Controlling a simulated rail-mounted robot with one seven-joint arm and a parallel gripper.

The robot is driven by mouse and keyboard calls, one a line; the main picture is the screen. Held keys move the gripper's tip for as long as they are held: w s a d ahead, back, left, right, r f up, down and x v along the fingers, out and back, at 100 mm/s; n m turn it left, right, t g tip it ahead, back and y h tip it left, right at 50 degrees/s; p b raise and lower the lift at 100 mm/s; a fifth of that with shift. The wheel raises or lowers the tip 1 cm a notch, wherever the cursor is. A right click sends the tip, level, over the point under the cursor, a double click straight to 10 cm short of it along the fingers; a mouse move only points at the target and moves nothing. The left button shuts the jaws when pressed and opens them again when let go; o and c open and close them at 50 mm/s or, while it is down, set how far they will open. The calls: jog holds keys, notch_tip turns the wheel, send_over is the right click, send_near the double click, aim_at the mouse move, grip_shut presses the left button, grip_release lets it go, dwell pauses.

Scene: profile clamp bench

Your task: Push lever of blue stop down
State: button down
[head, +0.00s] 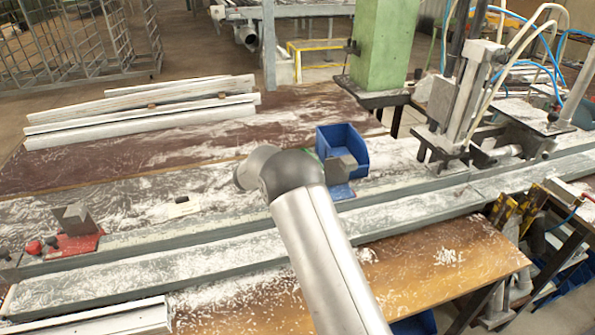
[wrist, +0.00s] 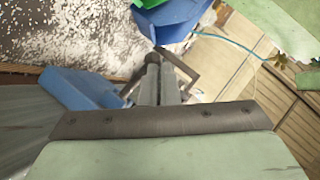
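The blue stop shows a blue base plate (head: 343,191) and a grey angled block (head: 346,168) on the bench rail, just right of my arm in the head view. In the wrist view its blue plate (wrist: 82,90) lies left of my gripper, and a dark angled bracket (wrist: 186,68) shows just beyond the fingers. My gripper (wrist: 154,75) has its narrow fingers close together, apparently shut with nothing clearly between them. It is right by the stop; I cannot tell whether it touches. The lever is not clearly distinguishable. In the head view my arm hides the gripper.
A blue bin (head: 342,148) stands just behind the stop; it also shows in the wrist view (wrist: 172,22), with something green. A red stop (head: 75,240) sits on the rail at left. White profiles (head: 140,112) lie behind. A clamp machine (head: 462,105) stands at right.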

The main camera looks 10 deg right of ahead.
jog(key=shift+d+r, duration=0.2)
jog(key=shift+d, duration=0.1)
jog(key=d+r+v, duration=0.1)
jog(key=r+v, duration=0.1)
jog(key=v, duration=1.1)
jog(key=shift+w+r+b, duration=0.2)
jog(key=shift+r+b, duration=0.1)
jog(key=shift+r, duration=0.05)
